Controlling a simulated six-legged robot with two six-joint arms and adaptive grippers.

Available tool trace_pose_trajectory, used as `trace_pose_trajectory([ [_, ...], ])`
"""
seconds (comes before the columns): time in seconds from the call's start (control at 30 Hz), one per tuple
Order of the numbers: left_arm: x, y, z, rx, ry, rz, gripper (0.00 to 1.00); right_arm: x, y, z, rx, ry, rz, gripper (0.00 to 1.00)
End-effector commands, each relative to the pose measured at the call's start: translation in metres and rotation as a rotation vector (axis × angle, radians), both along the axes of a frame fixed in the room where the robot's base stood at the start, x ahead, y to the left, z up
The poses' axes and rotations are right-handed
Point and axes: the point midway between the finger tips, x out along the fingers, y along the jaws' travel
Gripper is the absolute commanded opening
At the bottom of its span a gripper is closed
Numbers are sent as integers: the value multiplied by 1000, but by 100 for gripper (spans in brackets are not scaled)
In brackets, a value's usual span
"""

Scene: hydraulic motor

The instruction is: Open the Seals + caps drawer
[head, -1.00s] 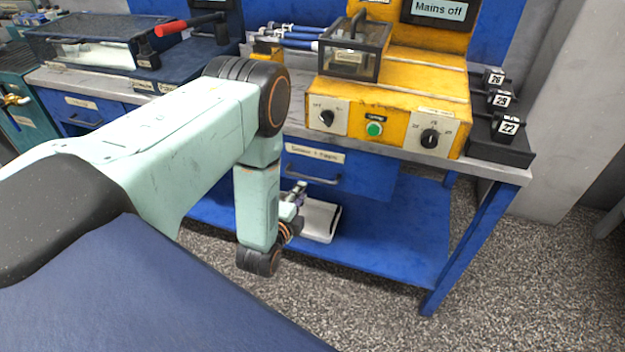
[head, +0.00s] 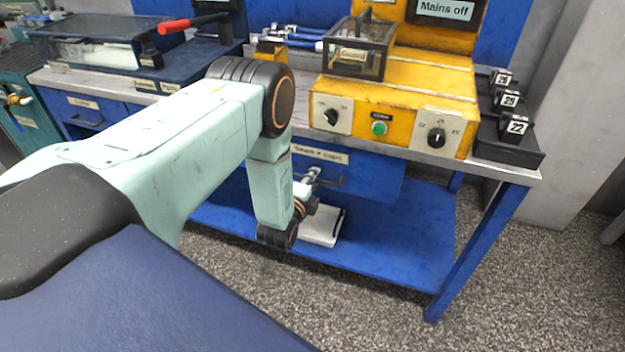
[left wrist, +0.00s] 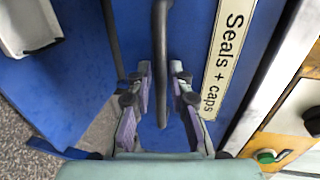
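The Seals + caps drawer (head: 372,180) is a blue front under the bench top and looks shut. Its white label (left wrist: 229,50) reads "Seals + caps" in the left wrist view. Its dark bar handle (left wrist: 161,45) runs down the middle of that view; part of it also shows in the head view (head: 332,182). My left gripper (left wrist: 161,70) is open, with one finger on each side of the handle and visible gaps between. In the head view the left gripper (head: 312,176) is small and partly hidden by my arm. My right gripper is not in view.
A yellow control box (head: 395,115) with knobs and a green button stands on the bench above the drawer. A white object (head: 322,226) lies on the blue lower shelf (head: 400,245). Another drawer (head: 88,113) is at the left. The floor at the right is clear.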

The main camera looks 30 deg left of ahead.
Motion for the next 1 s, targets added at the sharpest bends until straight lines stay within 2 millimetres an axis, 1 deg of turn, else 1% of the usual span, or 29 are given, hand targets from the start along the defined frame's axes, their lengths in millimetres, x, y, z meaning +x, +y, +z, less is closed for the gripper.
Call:
trace_pose_trajectory([
  [0.07,0,0,0,0,0,0,20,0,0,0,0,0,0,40],
  [0.3,0,0,0,0,0,0,0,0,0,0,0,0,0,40],
  [1.0,0,0,0,0,-1,0,0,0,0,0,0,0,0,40],
])
